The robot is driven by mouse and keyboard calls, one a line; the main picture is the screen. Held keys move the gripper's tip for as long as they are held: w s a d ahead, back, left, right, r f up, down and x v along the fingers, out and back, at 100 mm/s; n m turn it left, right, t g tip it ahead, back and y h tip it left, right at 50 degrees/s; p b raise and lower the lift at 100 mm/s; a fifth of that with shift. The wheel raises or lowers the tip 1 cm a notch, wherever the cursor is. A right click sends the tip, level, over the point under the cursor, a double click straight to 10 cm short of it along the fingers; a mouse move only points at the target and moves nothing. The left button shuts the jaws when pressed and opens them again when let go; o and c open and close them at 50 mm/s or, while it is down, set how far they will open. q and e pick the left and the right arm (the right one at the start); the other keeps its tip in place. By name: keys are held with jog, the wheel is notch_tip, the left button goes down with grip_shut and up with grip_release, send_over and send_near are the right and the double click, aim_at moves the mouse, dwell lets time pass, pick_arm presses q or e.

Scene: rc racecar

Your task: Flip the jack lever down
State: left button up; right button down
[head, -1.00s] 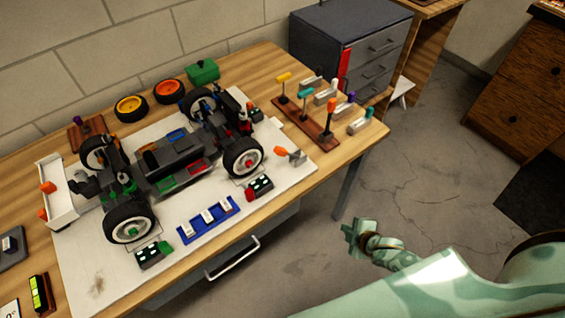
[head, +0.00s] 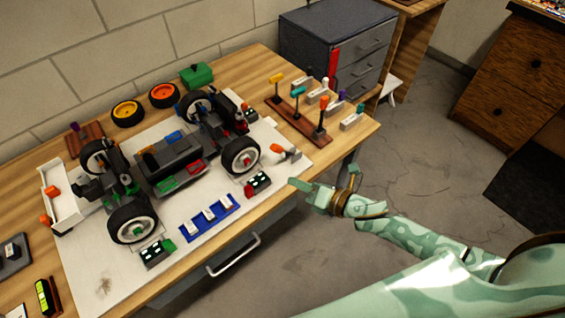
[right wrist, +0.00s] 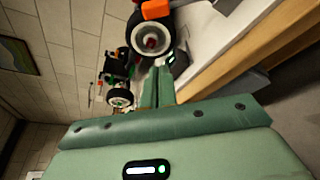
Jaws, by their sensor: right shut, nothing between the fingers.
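An orange-tipped lever (head: 277,149) on a small grey bracket sits at the right edge of the white mat, beside the car's front right wheel. It appears to be the jack lever. In the right wrist view the orange piece (right wrist: 156,9) shows at the top. The racecar (head: 170,163) stands on the mat, with a wheel (right wrist: 150,33) close in the wrist view. My right gripper (head: 296,184) is shut and empty, off the table's front edge, below and right of the lever and apart from it. My left gripper is out of view.
The white mat (head: 105,285) lies on a wooden table. A blue tray (head: 210,218) with white switches and small dark boxes lie near the front. A brown rack (head: 298,123) of coloured-handled tools stands at the right. A drawer handle (head: 233,256) sticks out below.

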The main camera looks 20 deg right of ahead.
aim_at(285, 151)
jog(key=b+x, duration=0.1)
jog(key=x, duration=0.8)
jog(key=shift+w+f+b, duration=0.15)
jog(key=shift+f+b, duration=0.05)
jog(key=shift+b, duration=0.2)
jog(key=shift+w+d+r+p, duration=0.3)
jog(key=shift+d+r, duration=0.15)
jog(key=shift+r, duration=0.1)
jog(key=shift+w+d+r+p, duration=0.2)
jog(key=shift+w+d+r, duration=0.1)
jog(key=shift+d+r, duration=0.5)
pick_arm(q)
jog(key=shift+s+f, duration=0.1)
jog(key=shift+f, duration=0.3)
pick_arm(e)
jog(key=shift+w, duration=0.1)
jog(key=shift+d, duration=0.1)
